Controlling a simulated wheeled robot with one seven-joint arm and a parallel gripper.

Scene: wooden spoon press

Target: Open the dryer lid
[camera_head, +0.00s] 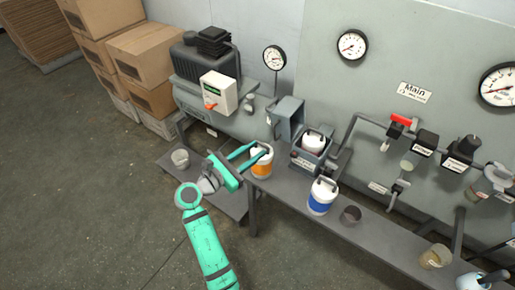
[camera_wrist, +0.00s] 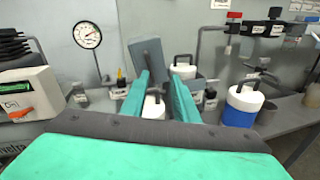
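The dryer is a grey box (camera_head: 306,161) on the bench, with a white canister (camera_head: 313,142) with a dark handle inside it. Its grey lid (camera_head: 288,117) stands raised at the box's left side. The lid also shows upright in the wrist view (camera_wrist: 147,55), beyond my fingers. My gripper (camera_head: 261,150) is open, its green fingers apart over the orange-and-white canister (camera_head: 262,165) left of the dryer. In the wrist view my gripper (camera_wrist: 160,80) has that canister's white top (camera_wrist: 154,108) showing between the fingers; whether they touch it is unclear.
A compressor (camera_head: 205,65) and a gauge (camera_head: 274,58) are behind. Pipes and a red-handled valve (camera_head: 403,121) are on the wall panel. The floor in front is clear.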

